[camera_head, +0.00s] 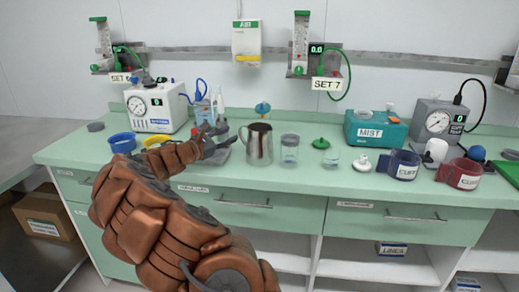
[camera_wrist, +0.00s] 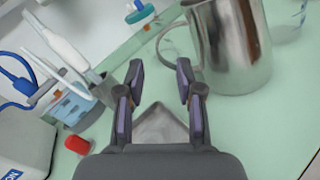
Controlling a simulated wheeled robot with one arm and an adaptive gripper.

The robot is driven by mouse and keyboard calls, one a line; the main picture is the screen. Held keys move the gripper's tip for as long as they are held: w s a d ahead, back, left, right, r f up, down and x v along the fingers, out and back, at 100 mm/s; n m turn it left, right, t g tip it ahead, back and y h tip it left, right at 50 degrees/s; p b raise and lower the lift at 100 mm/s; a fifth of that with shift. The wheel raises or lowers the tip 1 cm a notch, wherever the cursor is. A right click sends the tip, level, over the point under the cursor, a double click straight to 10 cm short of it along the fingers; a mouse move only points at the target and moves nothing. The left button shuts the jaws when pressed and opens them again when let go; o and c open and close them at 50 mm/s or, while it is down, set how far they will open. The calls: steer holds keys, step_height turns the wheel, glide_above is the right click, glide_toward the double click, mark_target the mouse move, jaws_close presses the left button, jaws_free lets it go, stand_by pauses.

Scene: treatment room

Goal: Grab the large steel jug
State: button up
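The large steel jug (camera_head: 259,144) stands upright on the green counter, right of my gripper (camera_head: 219,134) in the head view. In the wrist view the jug (camera_wrist: 228,48) is at the upper right, its curved handle facing left. My gripper (camera_wrist: 160,92) is open, its two fingers apart with nothing between them. Its fingertips are left of the jug, near the handle side. I cannot tell from these views how far they are from the handle.
A clear jar (camera_head: 289,150) stands close right of the jug. Left are a labelled bottle (camera_wrist: 70,108), a white machine (camera_head: 157,107) and a red cap (camera_wrist: 78,145). A grey tray (camera_wrist: 162,127) lies below the gripper. The counter front (camera_head: 250,182) is clear.

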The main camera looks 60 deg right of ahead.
mark_target(241, 128)
steer(key=shift+r+x, duration=0.1)
steer(key=shift+x, duration=1.55)
steer(key=shift+r+x, duration=0.15)
steer(key=shift+x, duration=1.55)
steer(key=shift+c, duration=0.4)
jaws_close()
